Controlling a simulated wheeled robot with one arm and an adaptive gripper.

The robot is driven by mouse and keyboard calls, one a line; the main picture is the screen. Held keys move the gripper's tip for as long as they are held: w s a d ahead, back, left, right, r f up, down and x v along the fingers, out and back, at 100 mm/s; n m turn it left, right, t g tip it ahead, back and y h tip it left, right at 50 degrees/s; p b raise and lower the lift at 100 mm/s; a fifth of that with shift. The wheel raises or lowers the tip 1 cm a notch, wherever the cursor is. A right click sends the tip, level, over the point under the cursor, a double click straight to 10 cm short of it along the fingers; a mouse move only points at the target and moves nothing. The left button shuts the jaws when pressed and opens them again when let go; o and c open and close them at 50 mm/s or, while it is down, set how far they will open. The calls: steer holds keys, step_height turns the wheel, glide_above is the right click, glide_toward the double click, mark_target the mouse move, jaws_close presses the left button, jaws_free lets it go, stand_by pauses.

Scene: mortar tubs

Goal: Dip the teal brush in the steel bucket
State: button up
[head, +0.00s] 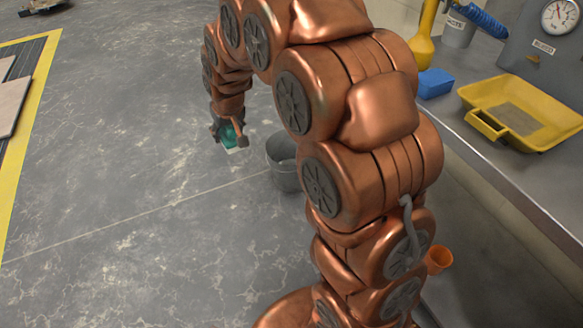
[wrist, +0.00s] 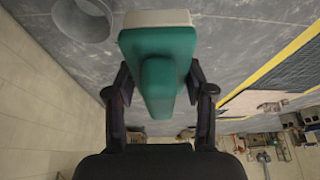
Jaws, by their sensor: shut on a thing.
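The teal brush (head: 229,134) is held in my gripper (head: 230,128), out over the grey floor. In the wrist view the brush (wrist: 160,90) sits between the two dark fingers, with its pale bristle end pointing away from the gripper. My gripper is shut on its teal body. The steel bucket (head: 286,180) stands on the floor to the right of the brush in the head view, partly hidden by my arm. The bucket (wrist: 66,20) also shows at the upper left of the wrist view, apart from the brush. Its inside is mostly hidden.
A bench at the right bears a yellow tray (head: 474,122), a blue block (head: 435,84), a yellow bottle (head: 423,47) and a gauge (head: 560,16). An orange cup (head: 438,260) is low beside my arm. Floor left of the bucket is clear up to a yellow line (head: 30,130).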

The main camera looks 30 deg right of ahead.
step_height(320, 180, down, 43)
steer(key=b, duration=0.9)
stand_by(4.2)
steer(key=shift+r, duration=0.1)
stand_by(1.0)
